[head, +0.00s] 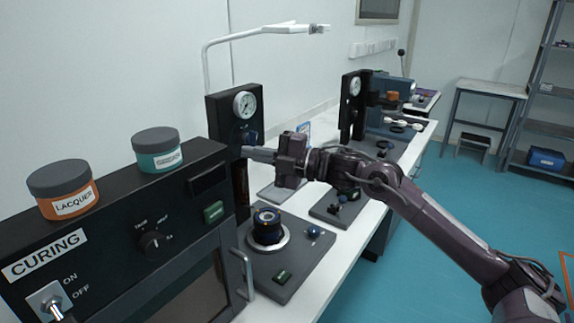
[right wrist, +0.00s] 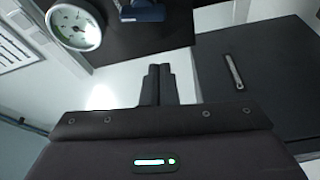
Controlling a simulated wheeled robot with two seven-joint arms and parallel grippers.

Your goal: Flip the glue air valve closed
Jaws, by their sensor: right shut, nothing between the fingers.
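A black upright panel with a round white gauge (head: 245,104) stands behind the curing box. A small blue part (head: 250,137), which looks like the valve handle, sits just below the gauge. In the right wrist view the gauge (right wrist: 74,26) is at the upper left and the blue part (right wrist: 143,12) at the top edge, partly cut off. My right gripper (head: 247,153) is shut and empty, just below the blue part in the head view. Its fingers (right wrist: 160,70) are together, with a visible gap to the blue part in the wrist view. My left gripper is out of view.
The black curing box (head: 105,225) fills the lower left, with a lacquer jar (head: 63,188) and a teal jar (head: 158,150) on top. A round blue-and-black device (head: 267,227) stands on a grey plate below my gripper. A second gauge panel (head: 352,105) stands farther back.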

